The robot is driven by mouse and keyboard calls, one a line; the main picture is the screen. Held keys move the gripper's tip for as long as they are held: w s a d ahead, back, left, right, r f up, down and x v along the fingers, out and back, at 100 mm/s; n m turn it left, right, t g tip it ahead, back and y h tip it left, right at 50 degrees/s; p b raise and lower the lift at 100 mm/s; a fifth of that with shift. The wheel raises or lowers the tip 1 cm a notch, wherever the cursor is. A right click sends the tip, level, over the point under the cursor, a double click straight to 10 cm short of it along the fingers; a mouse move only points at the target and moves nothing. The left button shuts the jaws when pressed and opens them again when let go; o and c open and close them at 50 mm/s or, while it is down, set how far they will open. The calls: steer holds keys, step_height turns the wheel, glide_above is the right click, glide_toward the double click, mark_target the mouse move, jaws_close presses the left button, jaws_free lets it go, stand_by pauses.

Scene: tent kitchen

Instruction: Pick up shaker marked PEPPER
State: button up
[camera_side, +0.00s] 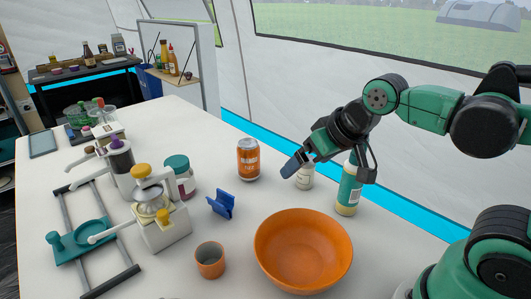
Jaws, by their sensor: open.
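A small whitish container (305,178), likely the shaker, stands upright on the white table near the back edge. Its marking is too small to read, so I cannot confirm PEPPER. My gripper (330,169) is open, with one finger to the left of the container's top and the other to the right, near a green bottle. The gripper partly hides the container's top. I cannot tell whether the fingers touch anything; nothing is seen held.
The green and cream bottle (348,190) stands close right of the container. An orange can (248,160) is to the left. An orange bowl (302,250), a brown cup (210,260) and a blue holder (221,205) are in front. Dispensers (157,215) crowd the left.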

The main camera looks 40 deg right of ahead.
steer(key=shift+s+a+f+n, duration=0.15)
steer(key=shift+f+n, duration=0.25)
steer(key=shift+f, duration=0.05)
steer(key=shift+s+a+f+n, duration=0.1)
steer(key=shift+f+n, duration=0.3)
steer(key=shift+c, duration=0.5)
